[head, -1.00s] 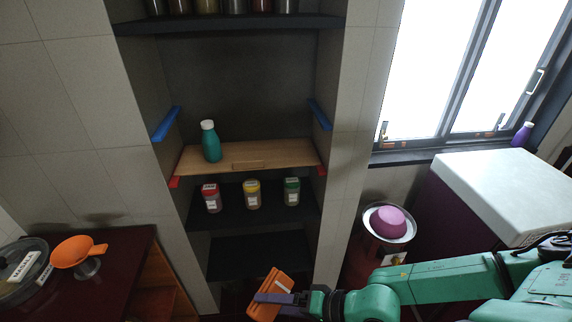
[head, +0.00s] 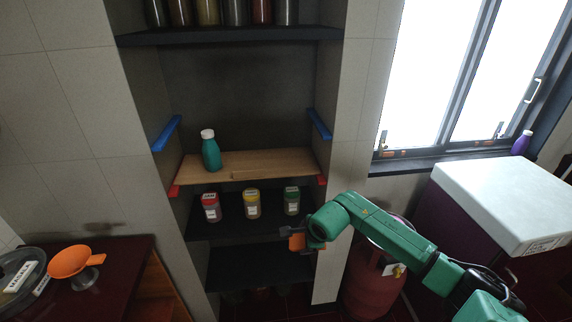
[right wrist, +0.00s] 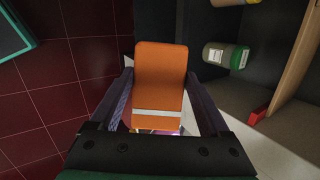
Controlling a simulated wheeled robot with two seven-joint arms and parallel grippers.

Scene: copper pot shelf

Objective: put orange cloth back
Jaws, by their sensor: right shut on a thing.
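The orange cloth (right wrist: 160,75), a folded block with a pale stripe, is held between the two fingers of my right gripper (right wrist: 163,108) in the right wrist view. In the head view the cloth (head: 295,242) is mostly hidden by my right gripper (head: 302,243). It is in front of the right part of the lower shelves, below the jar with the green lid (head: 291,201). It looks apart from the shelves, but I cannot tell the depth gap. My left gripper is not in view.
A wooden board (head: 265,165) carries a teal bottle (head: 211,152). Jars with red (head: 211,207) and yellow (head: 251,204) lids stand below it. The lowest dark shelf (head: 240,268) looks bare. A red cylinder (head: 368,280) stands right of the shelves.

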